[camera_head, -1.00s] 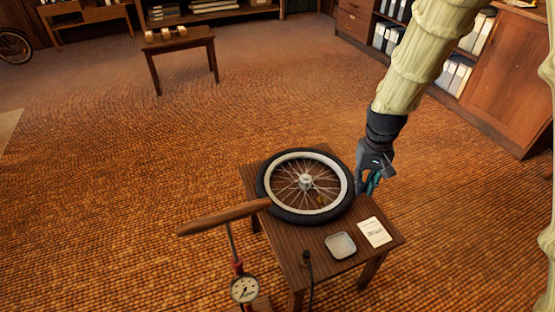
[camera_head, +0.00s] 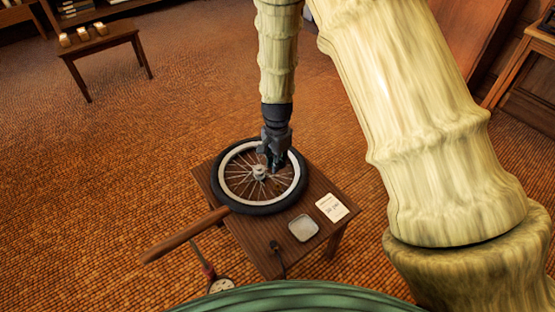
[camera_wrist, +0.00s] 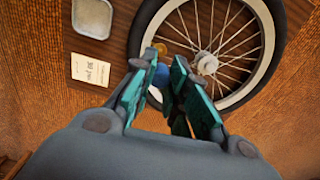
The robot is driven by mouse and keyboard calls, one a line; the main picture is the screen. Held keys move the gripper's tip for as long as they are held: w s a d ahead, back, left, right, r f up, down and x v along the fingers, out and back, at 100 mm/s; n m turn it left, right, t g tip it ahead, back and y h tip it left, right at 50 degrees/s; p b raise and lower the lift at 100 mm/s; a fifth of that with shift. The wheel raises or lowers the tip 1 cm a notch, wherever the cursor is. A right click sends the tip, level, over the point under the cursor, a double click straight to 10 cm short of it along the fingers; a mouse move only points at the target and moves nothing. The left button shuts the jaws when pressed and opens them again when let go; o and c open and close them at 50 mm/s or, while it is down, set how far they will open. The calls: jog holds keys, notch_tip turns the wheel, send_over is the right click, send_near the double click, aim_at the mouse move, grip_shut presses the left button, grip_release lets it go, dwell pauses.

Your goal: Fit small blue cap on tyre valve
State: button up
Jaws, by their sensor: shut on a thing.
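The wheel with its black tyre (camera_head: 282,203), pale rim and spokes lies flat on a small wooden table (camera_head: 345,195). My gripper (camera_head: 276,167) points down over the right part of the wheel. In the wrist view its teal fingers (camera_wrist: 165,78) are shut on the small blue cap (camera_wrist: 160,75), which shows between them. A small gold-coloured piece (camera_wrist: 160,48) shows just beyond the cap, near the rim's inner edge. I cannot tell for sure that it is the valve, or how high the cap is above it. In the head view the gripper hides the cap.
An empty pale dish (camera_head: 303,228) and a printed card (camera_head: 332,207) lie on the table, in front of the wheel. A pump with a long wooden handle (camera_head: 185,234) and a gauge (camera_head: 221,285) stands at the left. A bench (camera_head: 98,48) is far back.

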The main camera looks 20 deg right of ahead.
jog(key=m, duration=0.1)
jog(key=f+m, duration=0.1)
jog(key=f+m+p, duration=0.1)
jog(key=m, duration=0.1)
jog(key=shift+w+d, duration=0.2)
jog(key=shift+d, duration=0.05)
jog(key=shift+f+m, duration=0.4)
jog(key=shift+m, duration=0.1)
notch_tip(320, 180, down, 6)
jog(key=b, duration=0.6)
jog(key=shift+f, duration=0.2)
jog(key=shift+f, duration=1.25)
jog(key=o, duration=0.7)
jog(key=shift+w+d+r, duration=0.1)
jog(key=shift+r, duration=5.9)
